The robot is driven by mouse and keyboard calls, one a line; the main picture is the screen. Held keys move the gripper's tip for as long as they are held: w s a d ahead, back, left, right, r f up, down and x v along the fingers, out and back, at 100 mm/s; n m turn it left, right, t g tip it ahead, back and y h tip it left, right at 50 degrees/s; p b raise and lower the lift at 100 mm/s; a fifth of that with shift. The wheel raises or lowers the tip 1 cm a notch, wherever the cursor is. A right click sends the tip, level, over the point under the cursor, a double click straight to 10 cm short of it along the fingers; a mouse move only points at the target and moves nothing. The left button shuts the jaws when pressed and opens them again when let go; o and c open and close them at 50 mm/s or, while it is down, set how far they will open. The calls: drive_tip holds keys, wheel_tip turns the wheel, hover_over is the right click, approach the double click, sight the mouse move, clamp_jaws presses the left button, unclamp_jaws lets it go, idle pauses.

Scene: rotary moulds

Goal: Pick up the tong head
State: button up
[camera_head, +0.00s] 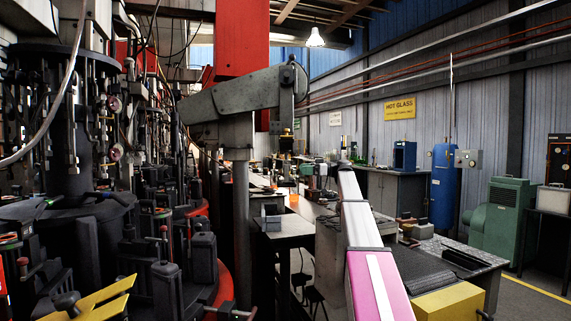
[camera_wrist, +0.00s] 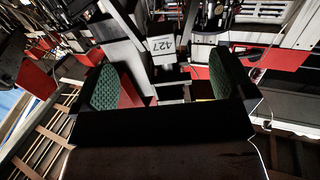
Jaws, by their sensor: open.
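My gripper (camera_wrist: 163,78) is open in the wrist view, with a green textured pad on each finger. No object is held between the fingers. I cannot make out my gripper in the head view.
Dark mould machinery (camera_head: 75,220) crowds the left. A long pink and white bar (camera_head: 372,270) runs through the middle front. A small metal table (camera_head: 290,226) stands by the post. A green machine (camera_head: 500,215) and a blue tank (camera_head: 443,185) stand right. Some floor is clear at lower right.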

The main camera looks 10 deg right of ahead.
sight(286, 160)
drive_tip(key=a, duration=0.3)
drive_tip(key=w+a, duration=0.1)
drive_tip(key=a, duration=0.6)
drive_tip(key=shift+w, duration=0.2)
drive_tip(key=c, duration=1.3)
